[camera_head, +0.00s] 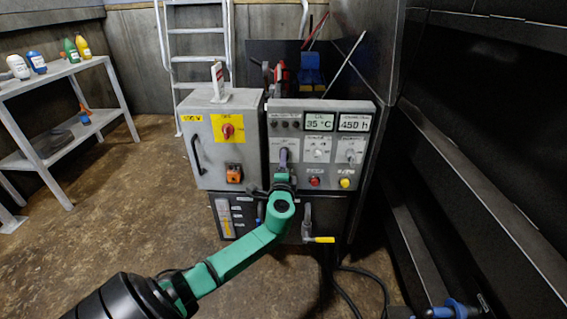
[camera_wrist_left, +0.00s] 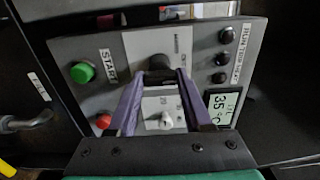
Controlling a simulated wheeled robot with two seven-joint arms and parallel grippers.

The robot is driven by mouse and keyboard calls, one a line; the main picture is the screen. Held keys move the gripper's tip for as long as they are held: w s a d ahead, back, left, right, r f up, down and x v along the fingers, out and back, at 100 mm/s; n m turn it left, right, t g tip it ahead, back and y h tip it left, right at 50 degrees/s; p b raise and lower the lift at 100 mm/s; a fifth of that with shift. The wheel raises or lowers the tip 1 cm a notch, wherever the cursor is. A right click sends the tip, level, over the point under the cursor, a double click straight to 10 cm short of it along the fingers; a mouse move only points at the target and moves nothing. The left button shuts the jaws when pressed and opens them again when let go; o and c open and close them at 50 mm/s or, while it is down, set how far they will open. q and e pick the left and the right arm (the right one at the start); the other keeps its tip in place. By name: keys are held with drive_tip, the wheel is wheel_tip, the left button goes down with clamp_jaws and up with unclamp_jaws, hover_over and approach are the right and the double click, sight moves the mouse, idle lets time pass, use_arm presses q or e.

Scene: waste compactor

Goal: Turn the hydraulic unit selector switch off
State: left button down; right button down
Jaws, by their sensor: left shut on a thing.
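The control panel (camera_head: 333,118) is on the front of a grey machine, with several knobs, buttons and displays. My left gripper (camera_head: 284,172) reaches the panel's left knob and largely hides it in the head view. In the left wrist view my left gripper (camera_wrist_left: 164,88) has its purple fingers shut on the dark selector switch (camera_wrist_left: 158,64), on a light label plate. The lettering on that plate is too small to read, and the switch's exact angle cannot be told. My right gripper is not in view.
A white knob (camera_head: 319,154), a red button (camera_head: 315,181) and a yellow button (camera_head: 345,183) are close to the right. A green start button (camera_wrist_left: 81,72) shows in the wrist view. The cabinet (camera_head: 222,150) with a red switch stands left. A dark wall bounds the right.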

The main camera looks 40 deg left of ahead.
use_arm(q)
drive_tip(key=shift+f, duration=0.1)
drive_tip(key=shift+c, duration=1.6)
unclamp_jaws()
drive_tip(key=shift+s+d, duration=0.1)
drive_tip(key=p+v, duration=0.1)
drive_tip(key=v, duration=1.3)
drive_tip(key=shift+d, duration=0.15)
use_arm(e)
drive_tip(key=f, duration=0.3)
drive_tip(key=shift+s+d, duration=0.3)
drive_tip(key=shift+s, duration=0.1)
use_arm(q)
drive_tip(key=shift+s, duration=0.1)
